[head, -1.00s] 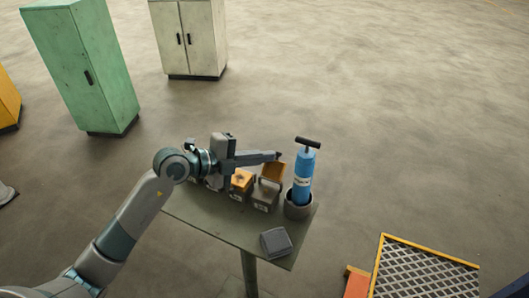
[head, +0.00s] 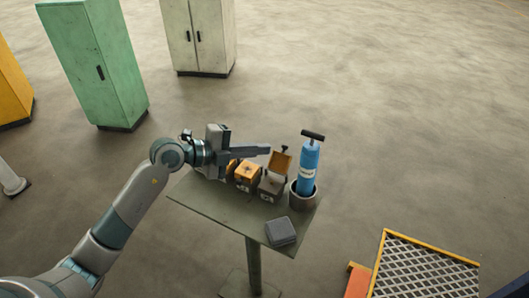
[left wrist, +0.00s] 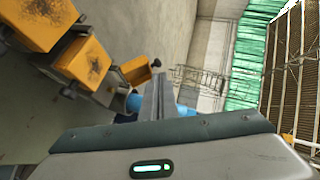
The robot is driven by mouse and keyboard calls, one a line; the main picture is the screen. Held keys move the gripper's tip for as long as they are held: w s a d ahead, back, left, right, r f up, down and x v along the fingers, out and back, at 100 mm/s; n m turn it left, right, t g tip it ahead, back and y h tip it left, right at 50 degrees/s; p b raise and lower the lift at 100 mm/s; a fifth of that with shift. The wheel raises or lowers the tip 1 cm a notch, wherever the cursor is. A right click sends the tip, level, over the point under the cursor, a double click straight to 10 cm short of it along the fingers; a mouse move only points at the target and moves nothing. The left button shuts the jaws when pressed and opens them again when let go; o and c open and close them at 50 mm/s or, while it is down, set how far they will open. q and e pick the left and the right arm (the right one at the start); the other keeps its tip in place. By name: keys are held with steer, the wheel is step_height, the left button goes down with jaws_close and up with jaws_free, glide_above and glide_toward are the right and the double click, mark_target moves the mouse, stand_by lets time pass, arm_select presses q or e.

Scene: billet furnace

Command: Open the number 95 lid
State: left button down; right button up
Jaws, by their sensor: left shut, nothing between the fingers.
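Several small boxes stand in a row on a table (head: 215,205). The grey box (head: 270,188) at the right end has its orange lid (head: 281,161) standing up, with a dark knob on it. This raised lid also shows in the left wrist view (left wrist: 135,70). An orange box (head: 247,177) to its left looks closed. The numbers are too small to read. My left gripper (head: 268,150) is shut and empty, its tips just left of the raised lid, apparently apart from it. The closed fingers also show in the left wrist view (left wrist: 156,98). My right gripper is out of view.
A grey block (head: 281,231) lies near the table's front edge. A yellow-framed grate (head: 425,265) is at lower right. Cabinets stand behind; the floor between is clear.

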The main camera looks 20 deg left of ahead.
arm_select(q)
steer(key=shift+b+v, duration=0.55)
steer(key=shift+v, duration=0.65)
steer(key=shift+a+r, duration=0.1)
steer(key=shift+a, duration=0.3)
steer(key=r+b+v, duration=0.1)
steer(key=b+v, duration=0.2)
steer(key=v, duration=0.4)
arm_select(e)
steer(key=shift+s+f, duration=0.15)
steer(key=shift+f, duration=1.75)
arm_select(q)
steer(key=shift+d, duration=0.1)
